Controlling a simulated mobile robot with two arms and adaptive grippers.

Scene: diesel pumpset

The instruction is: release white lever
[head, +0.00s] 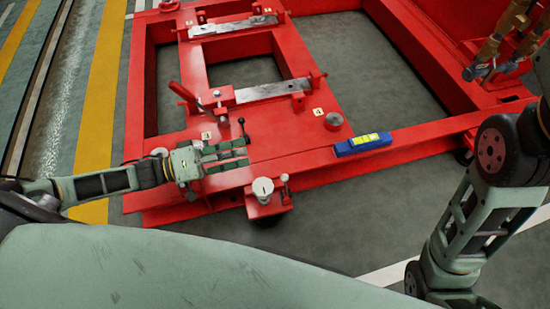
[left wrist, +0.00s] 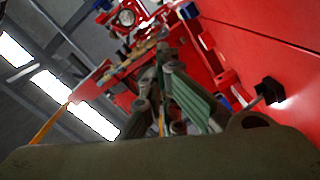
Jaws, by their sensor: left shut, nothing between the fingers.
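A short pale lever (head: 285,185) with a rounded top stands upright on a small red bracket at the front edge of the red frame. A white capped cylinder (head: 263,190) stands just left of it. My left gripper (head: 236,155) is over the front part of the frame, above and left of the pale lever and apart from it. Its fingers are shut and empty; they also show in the left wrist view (left wrist: 185,100). I cannot make out the pale lever in the left wrist view.
The red frame (head: 290,160) has large openings. A black-knobbed rod (head: 243,126) stands close beside my left fingers. A red upright handle (head: 174,92) rises farther back. A blue spirit level (head: 362,144) lies right. Bare floor (head: 335,225) is in front.

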